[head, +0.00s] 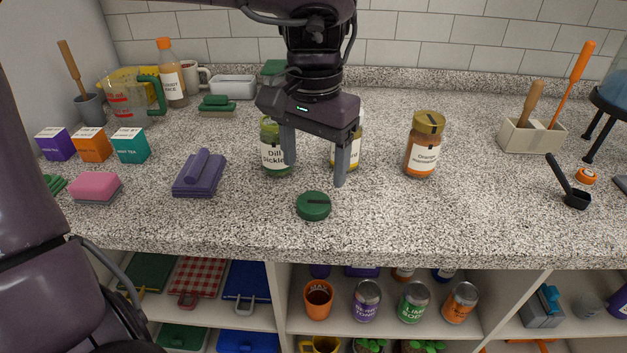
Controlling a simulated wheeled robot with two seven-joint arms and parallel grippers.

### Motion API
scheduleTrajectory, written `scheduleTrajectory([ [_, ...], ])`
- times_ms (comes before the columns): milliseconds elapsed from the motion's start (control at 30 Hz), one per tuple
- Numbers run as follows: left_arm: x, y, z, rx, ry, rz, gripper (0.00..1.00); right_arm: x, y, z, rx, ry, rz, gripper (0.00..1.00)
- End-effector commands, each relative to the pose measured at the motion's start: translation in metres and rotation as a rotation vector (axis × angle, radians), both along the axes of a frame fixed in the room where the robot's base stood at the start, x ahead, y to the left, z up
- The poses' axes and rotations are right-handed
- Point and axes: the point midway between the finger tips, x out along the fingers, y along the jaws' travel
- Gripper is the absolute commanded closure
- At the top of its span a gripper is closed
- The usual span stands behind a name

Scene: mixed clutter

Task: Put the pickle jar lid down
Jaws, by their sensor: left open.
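The green pickle jar lid (314,206) lies flat on the speckled counter (420,220), near its front edge. My left gripper (314,174) is open above and just behind the lid, pointing down, with its fingers apart and nothing between them. The dill pickle jar (273,157) stands upright behind the left finger, which partly covers it. Its mouth is partly hidden. My right gripper is not in view.
A yellow-labelled jar (354,150) stands partly behind the right finger. An orange jar with a gold lid (422,148) stands farther right. Folded purple cloths (200,175) lie to the left. The counter front around the lid is clear, above open shelves (400,277).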

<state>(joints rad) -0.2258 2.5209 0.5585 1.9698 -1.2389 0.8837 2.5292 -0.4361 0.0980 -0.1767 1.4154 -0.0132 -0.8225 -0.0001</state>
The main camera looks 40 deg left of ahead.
Motion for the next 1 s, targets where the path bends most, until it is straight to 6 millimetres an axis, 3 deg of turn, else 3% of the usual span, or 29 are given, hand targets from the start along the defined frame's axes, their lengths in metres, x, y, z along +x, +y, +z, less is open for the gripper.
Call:
scheduleTrajectory([
  [100,0.0,0.0,0.028,0.001,-0.003,0.002,0.3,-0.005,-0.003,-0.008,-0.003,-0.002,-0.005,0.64],
  [300,0.0,0.0,0.047,-0.001,0.001,0.001,0.3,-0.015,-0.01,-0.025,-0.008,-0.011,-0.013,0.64],
  [1000,0.0,0.0,0.054,0.0,0.001,0.001,0.3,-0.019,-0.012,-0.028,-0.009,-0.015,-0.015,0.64],
])
